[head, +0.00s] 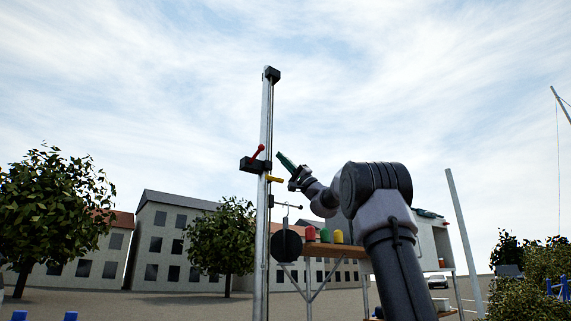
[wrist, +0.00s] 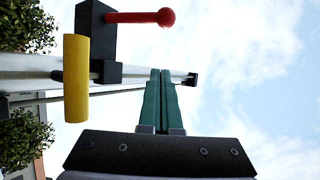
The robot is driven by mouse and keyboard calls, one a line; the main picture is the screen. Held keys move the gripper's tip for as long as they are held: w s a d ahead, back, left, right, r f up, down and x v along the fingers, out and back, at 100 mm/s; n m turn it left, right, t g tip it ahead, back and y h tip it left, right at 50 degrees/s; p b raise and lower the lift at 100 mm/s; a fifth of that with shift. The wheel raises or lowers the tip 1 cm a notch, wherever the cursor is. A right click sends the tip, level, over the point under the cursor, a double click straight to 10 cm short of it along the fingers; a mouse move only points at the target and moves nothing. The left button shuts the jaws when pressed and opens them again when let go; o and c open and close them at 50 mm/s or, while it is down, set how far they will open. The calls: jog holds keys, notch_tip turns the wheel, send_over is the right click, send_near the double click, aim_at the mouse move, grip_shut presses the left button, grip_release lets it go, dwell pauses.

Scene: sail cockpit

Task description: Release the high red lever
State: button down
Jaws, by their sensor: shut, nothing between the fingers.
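The red lever (head: 257,152) stands up at a slant from a black block (head: 253,165) on the tall metal mast. In the wrist view the red lever (wrist: 140,17) ends in a round red knob and sticks out of the black block (wrist: 95,22). A yellow handle (head: 275,179) sits just below the block; it also shows in the wrist view (wrist: 76,78). My gripper (head: 280,155) has green fingers, shut and empty, to the right of the lever and apart from it. In the wrist view my gripper (wrist: 161,72) points toward the mast.
The mast (head: 267,110) is upright with a black cap. A black disc (head: 286,246) hangs beside it. A wooden shelf (head: 345,251) holds red, green and yellow pieces to the lower right. Open air surrounds the mast's upper part.

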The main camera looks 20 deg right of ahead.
aim_at(256, 154)
jog(key=shift+s+a+r, duration=0.1)
jog(key=shift+a+r, duration=0.2)
jog(key=shift+a, duration=0.55)
jog(key=shift+s+a+r, duration=0.1)
jog(key=shift+a+r, duration=0.2)
jog(key=shift+a, duration=0.6)
jog(key=shift+s+a+r, duration=0.1)
jog(key=shift+a+r, duration=0.2)
jog(key=shift+a, duration=0.55)
